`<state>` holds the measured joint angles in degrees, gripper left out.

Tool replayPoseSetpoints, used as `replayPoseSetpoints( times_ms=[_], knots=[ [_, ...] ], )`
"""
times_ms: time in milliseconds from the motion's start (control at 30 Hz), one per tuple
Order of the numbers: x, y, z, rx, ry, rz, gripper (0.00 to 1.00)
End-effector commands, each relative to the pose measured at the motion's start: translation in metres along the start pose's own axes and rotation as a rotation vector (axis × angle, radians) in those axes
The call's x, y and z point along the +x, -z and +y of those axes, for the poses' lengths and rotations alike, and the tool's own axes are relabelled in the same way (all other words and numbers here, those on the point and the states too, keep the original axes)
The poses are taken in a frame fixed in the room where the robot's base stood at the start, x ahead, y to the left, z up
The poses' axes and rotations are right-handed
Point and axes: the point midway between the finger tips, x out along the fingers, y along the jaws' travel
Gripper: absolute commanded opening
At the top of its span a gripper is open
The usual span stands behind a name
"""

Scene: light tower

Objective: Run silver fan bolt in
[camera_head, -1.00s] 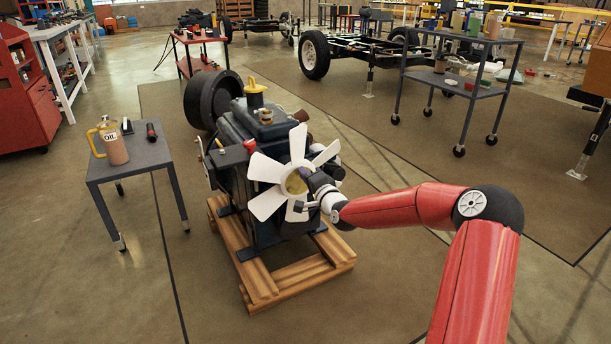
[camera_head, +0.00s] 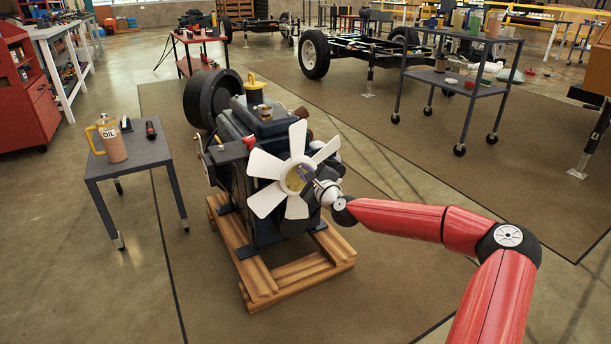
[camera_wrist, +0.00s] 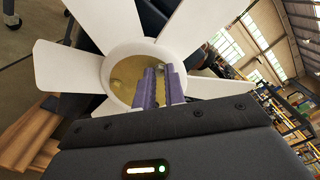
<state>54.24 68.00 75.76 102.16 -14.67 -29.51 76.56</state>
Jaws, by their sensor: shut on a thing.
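The white fan (camera_head: 266,164) is on the front of the dark engine (camera_head: 234,184). Its yellowish hub (camera_head: 293,181) is partly hidden by my gripper (camera_head: 303,174) in the head view. In the wrist view, the fan (camera_wrist: 85,72) spreads around the gold-coloured hub recess (camera_wrist: 129,76). The purple fingers of my gripper (camera_wrist: 159,86) reach into this recess and are shut close together at its middle.
The engine stands on a wooden pallet (camera_head: 283,279). A small grey table (camera_head: 140,157) at left holds an oil jug (camera_head: 111,141). A dark shelf cart (camera_head: 457,85) stands at the back right. The floor right of the engine is free.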

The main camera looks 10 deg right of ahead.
Motion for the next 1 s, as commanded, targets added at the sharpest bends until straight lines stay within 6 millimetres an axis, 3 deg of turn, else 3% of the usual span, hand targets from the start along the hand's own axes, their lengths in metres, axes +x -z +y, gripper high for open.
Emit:
replayPoseSetpoints(
  times_ms=[1000],
  knots=[
    [-0.0003,0.0040,0.0042,0.969,-0.003,0.005,0.00]
  ],
)
